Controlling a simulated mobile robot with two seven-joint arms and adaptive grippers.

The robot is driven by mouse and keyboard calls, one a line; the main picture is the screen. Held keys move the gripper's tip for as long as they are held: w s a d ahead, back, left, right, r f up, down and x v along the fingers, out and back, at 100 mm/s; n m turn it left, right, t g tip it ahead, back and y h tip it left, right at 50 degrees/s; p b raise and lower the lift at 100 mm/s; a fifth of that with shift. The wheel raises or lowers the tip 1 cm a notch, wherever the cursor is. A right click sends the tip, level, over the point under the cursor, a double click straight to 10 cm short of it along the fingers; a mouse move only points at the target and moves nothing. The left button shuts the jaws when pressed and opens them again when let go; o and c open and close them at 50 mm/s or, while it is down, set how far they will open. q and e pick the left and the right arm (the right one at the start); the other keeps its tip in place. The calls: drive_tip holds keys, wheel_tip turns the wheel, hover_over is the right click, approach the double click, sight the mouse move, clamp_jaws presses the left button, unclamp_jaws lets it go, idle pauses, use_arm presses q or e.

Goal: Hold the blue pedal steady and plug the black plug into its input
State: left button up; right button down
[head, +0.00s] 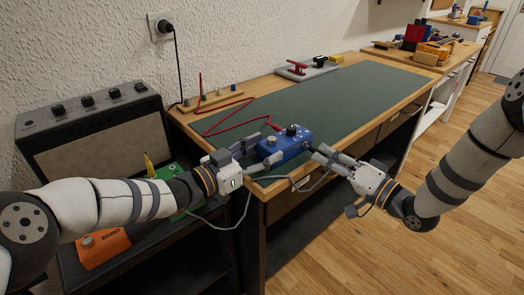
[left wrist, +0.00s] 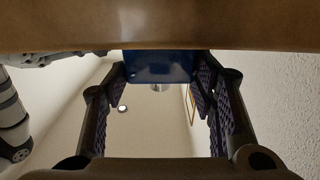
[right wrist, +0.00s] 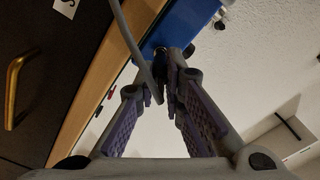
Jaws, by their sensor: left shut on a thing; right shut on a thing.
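The blue pedal (head: 297,137) sits on the green mat near the table's front edge, with dark knobs on top. My left gripper (head: 274,143) is shut on the pedal, one finger on either side; the left wrist view shows the pedal's blue body (left wrist: 160,66) between the fingers. My right gripper (head: 316,151) is at the pedal's right side, shut on the black plug (right wrist: 161,54). The plug's tip is close against the pedal's side in the right wrist view; I cannot tell whether it is in the input. The fingers hide part of the plug.
A grey cable (head: 310,186) hangs in a loop from the plug past the table's front edge. A red cable (head: 213,133) lies on the mat (head: 350,95) left of the pedal. An amplifier (head: 95,135) stands at left, with green and orange pedals (head: 103,247) below.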

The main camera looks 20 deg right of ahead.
drive_tip(key=shift+w+a, duration=0.3)
drive_tip(key=shift+w, duration=0.35)
drive_tip(key=c, duration=1.6)
unclamp_jaws()
drive_tip(key=shift+s, duration=0.1)
drive_tip(key=shift+v, duration=2.45)
